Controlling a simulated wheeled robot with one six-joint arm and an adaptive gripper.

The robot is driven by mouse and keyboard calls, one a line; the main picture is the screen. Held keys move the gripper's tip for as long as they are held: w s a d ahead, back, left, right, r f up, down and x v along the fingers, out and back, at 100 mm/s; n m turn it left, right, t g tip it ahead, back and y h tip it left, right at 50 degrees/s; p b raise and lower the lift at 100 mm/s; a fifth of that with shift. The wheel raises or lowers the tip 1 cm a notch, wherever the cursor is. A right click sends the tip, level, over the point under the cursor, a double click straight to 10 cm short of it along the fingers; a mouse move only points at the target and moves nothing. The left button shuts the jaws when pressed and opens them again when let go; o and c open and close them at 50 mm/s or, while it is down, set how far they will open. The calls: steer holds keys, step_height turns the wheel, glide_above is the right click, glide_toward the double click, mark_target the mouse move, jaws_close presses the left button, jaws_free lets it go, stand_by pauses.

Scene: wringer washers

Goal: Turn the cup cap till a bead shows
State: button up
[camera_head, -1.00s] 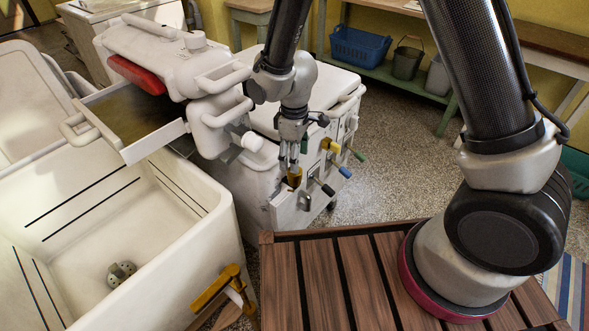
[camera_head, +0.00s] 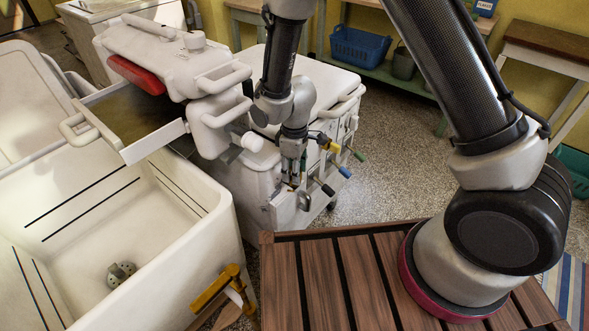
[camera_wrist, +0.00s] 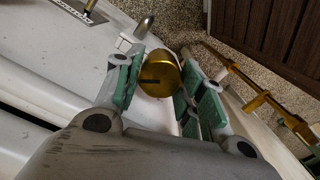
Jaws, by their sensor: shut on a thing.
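The brass cup cap (camera_wrist: 159,75) is round and golden, with a dark slot-like mark on its face, in the middle of the wrist view. My gripper (camera_wrist: 156,84) has its green-padded fingers on both sides of the cap and is shut on it. In the head view my gripper (camera_head: 291,180) points down at the front corner of the white washer (camera_head: 258,186) and hides most of the cap. I cannot make out a bead in either view.
Levers with yellow, blue (camera_head: 344,172), green and black grips stick out close to the right of my gripper. A wringer (camera_head: 180,55) stands to the left, above a white tub (camera_head: 222,215). A slatted wooden top (camera_head: 340,285) lies in front.

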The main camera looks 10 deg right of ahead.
steer(key=shift+m, duration=0.4)
steer(key=m, duration=1.1)
steer(key=shift+m, duration=0.5)
steer(key=o, duration=1)
steer(key=shift+w+a, duration=0.1)
